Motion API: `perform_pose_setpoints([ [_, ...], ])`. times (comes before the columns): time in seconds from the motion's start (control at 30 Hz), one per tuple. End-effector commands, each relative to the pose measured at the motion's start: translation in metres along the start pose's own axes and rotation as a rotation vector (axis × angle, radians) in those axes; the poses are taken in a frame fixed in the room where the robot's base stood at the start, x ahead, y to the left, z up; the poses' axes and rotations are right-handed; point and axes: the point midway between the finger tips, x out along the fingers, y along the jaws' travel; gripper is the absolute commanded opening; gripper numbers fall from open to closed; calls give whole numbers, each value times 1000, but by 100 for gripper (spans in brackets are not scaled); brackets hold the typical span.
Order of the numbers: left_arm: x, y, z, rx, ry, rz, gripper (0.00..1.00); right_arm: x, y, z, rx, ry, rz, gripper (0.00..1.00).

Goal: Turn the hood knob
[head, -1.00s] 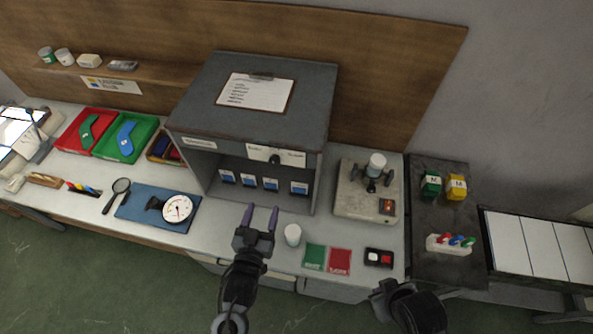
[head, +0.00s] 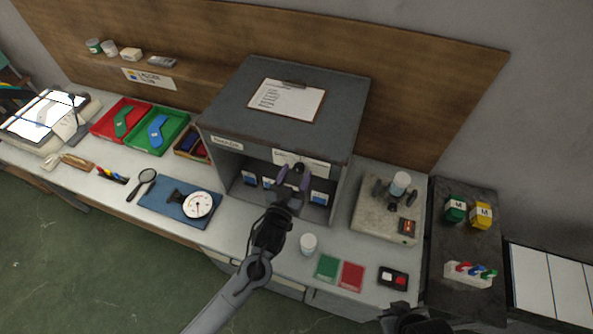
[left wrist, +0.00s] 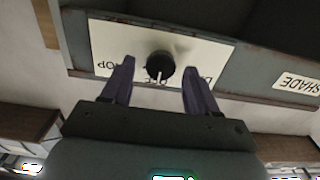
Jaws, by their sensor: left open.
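The hood (head: 225,128) is a dark grey box on the bench with an open front. Its black round knob (left wrist: 160,66) sits on a white label plate (left wrist: 212,52) on the front edge, with a white pointer mark facing down in the left wrist view. The knob also shows in the head view (head: 299,168). My left gripper (left wrist: 158,80) is open, its two purple fingers on either side of the knob with gaps between, so they look apart from it. In the head view my left gripper (head: 293,179) is at the hood front. My right gripper's jaws are not visible.
Blue-labelled items (head: 319,198) stand inside the hood. A white cup (head: 308,244), green and red cards (head: 352,275) and a two-button box (head: 393,278) lie in front. A clipboard (head: 287,100) lies on top.

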Motion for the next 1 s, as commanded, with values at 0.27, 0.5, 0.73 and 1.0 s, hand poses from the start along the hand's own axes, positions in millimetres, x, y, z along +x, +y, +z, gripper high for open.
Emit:
perform_pose_setpoints([
  [0.27,12,0,0,0,-1,0,59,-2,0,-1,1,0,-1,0],
  [0.5,12,0,0,0,-1,0,59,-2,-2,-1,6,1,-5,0],
  [0.73,12,0,0,0,-1,0,24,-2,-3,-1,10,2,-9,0],
  [1.0,12,0,0,-5,-1,0,5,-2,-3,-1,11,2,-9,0],
])
